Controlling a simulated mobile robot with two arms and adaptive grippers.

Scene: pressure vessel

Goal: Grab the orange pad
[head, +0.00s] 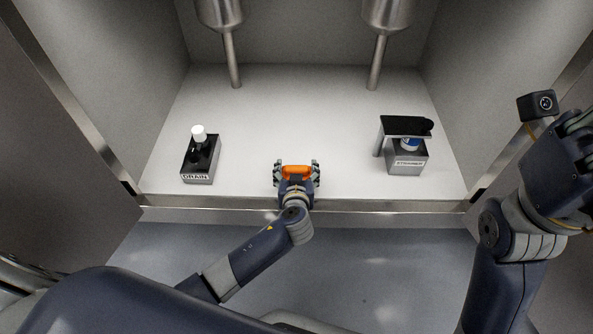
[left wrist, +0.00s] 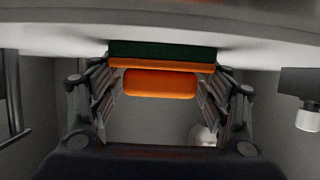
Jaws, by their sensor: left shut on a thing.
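The orange pad (head: 296,170) is at the front middle of the white cabinet floor, between the fingers of my left gripper (head: 296,176). In the left wrist view the pad (left wrist: 160,83) shows an orange handle-like block with an orange and dark green layer behind it. The fingers of my left gripper (left wrist: 160,100) stand on both sides of it and are shut on it. I cannot tell whether the pad still touches the floor.
A block labelled DRAIN (head: 200,160) with a white knob stands to the left. A block marked STRAINER (head: 407,160) with a black-topped bracket stands to the right. Two metal funnels with pipes (head: 230,55) (head: 378,60) come down at the back. A metal sill (head: 380,205) edges the front.

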